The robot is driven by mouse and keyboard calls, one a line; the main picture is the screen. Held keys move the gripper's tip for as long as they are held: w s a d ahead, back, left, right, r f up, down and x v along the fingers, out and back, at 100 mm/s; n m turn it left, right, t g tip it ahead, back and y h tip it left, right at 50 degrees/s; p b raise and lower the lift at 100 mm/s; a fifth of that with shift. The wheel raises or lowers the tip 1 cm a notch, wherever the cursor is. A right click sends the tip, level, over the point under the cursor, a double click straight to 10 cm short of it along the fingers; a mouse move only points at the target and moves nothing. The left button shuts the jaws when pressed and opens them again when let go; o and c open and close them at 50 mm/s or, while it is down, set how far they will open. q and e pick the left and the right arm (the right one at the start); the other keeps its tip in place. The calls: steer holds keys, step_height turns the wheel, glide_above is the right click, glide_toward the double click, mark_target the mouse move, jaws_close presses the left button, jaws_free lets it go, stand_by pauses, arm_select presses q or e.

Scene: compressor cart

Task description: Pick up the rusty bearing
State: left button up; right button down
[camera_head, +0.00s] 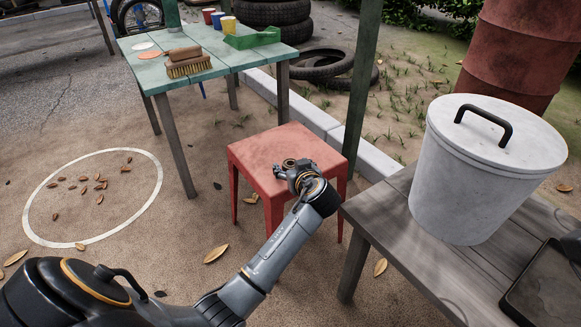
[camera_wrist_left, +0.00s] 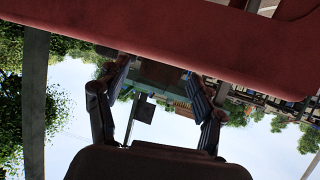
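A small brownish ring that looks like the rusty bearing (camera_head: 289,163) is on the red stool (camera_head: 262,152), at the tips of my left gripper (camera_head: 287,172). The gripper is low over the stool top and partly hides the ring. I cannot tell whether the fingers touch the ring. My right gripper is not in view.
A grey wooden table (camera_head: 385,215) at right holds a lidded metal bin (camera_head: 455,190) and a black tray (camera_head: 545,292). A green table (camera_head: 150,62) behind holds a brush (camera_head: 188,67), cups and a green box (camera_head: 252,39). A post (camera_head: 362,90) stands behind the stool.

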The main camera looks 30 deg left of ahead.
arm_select(q)
steer(key=c, duration=1.1)
steer(key=shift+r, duration=0.1)
